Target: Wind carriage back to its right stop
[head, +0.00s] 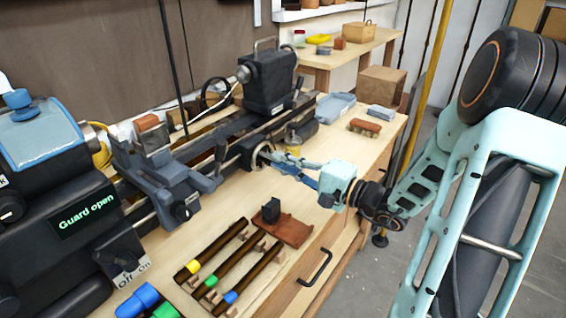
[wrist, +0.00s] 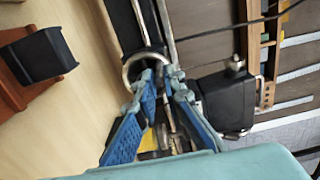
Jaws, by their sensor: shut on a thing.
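The carriage (head: 168,185) is a grey block with a small knob, sitting on the lathe bed left of the tailstock (head: 268,82). A round handwheel (head: 257,158) with a pale rim is at the bed's near side, right of the carriage. It also shows as a light ring in the wrist view (wrist: 128,70). My gripper (head: 270,158) reaches in from the right, its blue-padded fingers shut on the handwheel. In the wrist view the fingertips (wrist: 162,80) meet at the ring's edge. I cannot tell whether they hold its rim or a handle; the fingers hide that part.
The headstock at left shows "Guard open" (head: 88,214) above an Off/On switch. Dark rods with coloured bands (head: 215,250) and a red-brown stand (head: 290,228) lie on the bench front. A blue-grey tray (head: 335,106) and a brush (head: 365,128) are behind my gripper.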

